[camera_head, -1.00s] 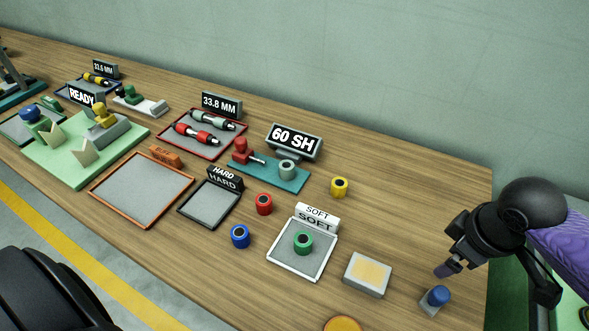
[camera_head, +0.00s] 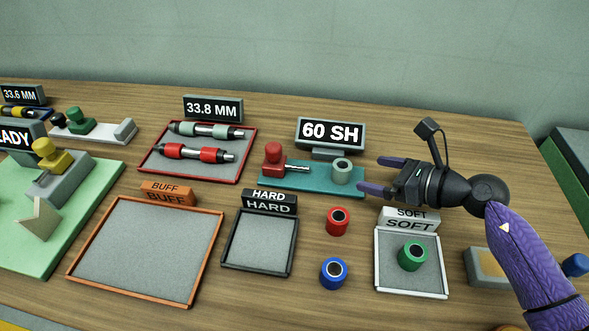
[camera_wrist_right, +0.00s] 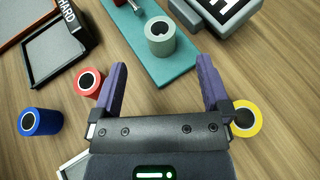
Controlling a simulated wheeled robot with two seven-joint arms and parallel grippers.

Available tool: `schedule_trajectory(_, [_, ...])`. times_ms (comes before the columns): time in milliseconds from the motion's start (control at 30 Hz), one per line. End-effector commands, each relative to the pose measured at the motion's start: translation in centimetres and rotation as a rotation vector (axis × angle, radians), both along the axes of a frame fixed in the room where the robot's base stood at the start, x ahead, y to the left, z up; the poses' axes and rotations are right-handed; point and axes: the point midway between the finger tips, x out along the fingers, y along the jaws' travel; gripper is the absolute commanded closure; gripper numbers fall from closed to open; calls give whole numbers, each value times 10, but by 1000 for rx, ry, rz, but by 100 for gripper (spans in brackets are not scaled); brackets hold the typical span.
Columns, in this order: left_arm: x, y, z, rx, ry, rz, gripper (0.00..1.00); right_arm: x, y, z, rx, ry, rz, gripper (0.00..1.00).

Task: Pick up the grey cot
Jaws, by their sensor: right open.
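The grey cot (camera_head: 341,171) is a short pale grey-green cylinder with a dark hole in its top. It stands upright on the right end of the teal tester base (camera_head: 312,179), below the "60 SH" display. In the right wrist view the cot (camera_wrist_right: 160,36) is ahead of the fingertips, roughly centred between them and apart from them. My right gripper (camera_head: 378,175) is open and empty, just right of the cot in the head view; its two purple fingers also show in the right wrist view (camera_wrist_right: 162,80). My left gripper is not in view.
The red tester head (camera_head: 273,158) stands left on the teal base. The "60 SH" display (camera_head: 330,134) is behind. Red (camera_head: 338,221), blue (camera_head: 334,273) and green (camera_head: 413,255) cots stand nearer, the green one in the SOFT tray (camera_head: 381,279). A yellow cot (camera_wrist_right: 244,119) is by my right finger.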

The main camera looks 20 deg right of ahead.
Motion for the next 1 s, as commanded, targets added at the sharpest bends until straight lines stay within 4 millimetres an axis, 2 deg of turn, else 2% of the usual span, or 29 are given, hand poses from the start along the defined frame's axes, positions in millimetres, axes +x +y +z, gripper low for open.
schedule_trajectory(100, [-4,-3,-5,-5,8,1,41,19,12,-9,5,-4,-1,3])
schedule_trajectory(400, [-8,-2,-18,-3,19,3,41,58,42,-31,10,-4,-3,3])
schedule_trajectory(500, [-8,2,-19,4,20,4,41,64,47,-34,9,-3,-2,3])
schedule_trajectory(700, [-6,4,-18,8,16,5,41,64,47,-33,8,-2,-2,5])
schedule_trajectory(1000, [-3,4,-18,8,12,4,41,64,47,-33,9,-3,-2,69])
